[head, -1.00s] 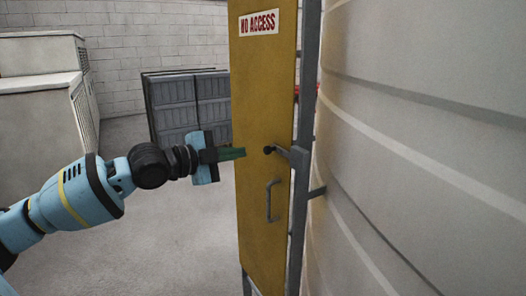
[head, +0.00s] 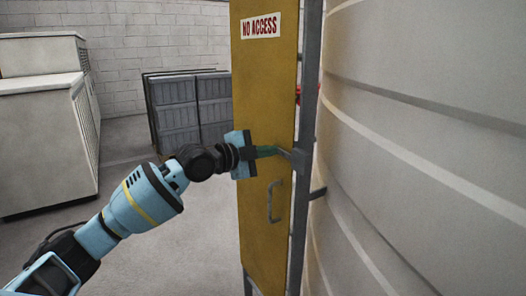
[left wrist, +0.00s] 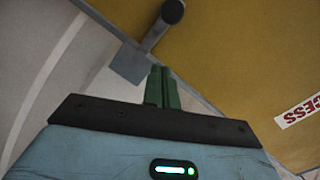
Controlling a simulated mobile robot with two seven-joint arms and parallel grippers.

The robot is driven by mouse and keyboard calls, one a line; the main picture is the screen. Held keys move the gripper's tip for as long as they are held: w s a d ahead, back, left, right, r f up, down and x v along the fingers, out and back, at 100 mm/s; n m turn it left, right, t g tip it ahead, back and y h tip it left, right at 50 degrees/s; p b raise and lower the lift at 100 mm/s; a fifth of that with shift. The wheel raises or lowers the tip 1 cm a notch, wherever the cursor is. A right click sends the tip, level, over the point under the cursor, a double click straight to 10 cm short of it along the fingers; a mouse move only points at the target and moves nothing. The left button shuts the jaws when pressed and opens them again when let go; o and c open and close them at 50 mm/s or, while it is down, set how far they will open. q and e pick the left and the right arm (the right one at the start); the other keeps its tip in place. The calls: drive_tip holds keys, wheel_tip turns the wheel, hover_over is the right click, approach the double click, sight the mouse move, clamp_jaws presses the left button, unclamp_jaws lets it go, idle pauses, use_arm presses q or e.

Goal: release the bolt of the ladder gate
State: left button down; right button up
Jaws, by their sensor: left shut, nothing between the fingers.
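The yellow gate panel (head: 262,90) stands upright with a NO ACCESS sign (head: 262,25) and a grey pull handle (head: 270,202). Its grey bolt (head: 289,154) lies at the right edge by the post. In the head view the bolt's black knob is hidden by my left gripper (head: 267,151). In the left wrist view the black knob (left wrist: 172,11) and the bolt's bar (left wrist: 153,36) lie just beyond the left gripper (left wrist: 162,72). Its green fingers are together and empty, beside the bolt; I cannot tell whether they touch it. My right gripper is out of view.
A grey post (head: 307,100) borders the gate on the right, close to a large pale ribbed tank (head: 430,130). Dark grey crates (head: 175,115) stand behind the gate on the left. White cabinets (head: 40,140) stand at the far left. The floor between is clear.

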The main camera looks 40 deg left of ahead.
use_arm(q)
drive_tip(key=shift+w+a+f, duration=0.45)
drive_tip(key=shift+w+a, duration=0.2)
drive_tip(key=shift+a, duration=0.05)
drive_tip(key=shift+w+a+f, duration=0.45)
drive_tip(key=shift+w+a, duration=0.2)
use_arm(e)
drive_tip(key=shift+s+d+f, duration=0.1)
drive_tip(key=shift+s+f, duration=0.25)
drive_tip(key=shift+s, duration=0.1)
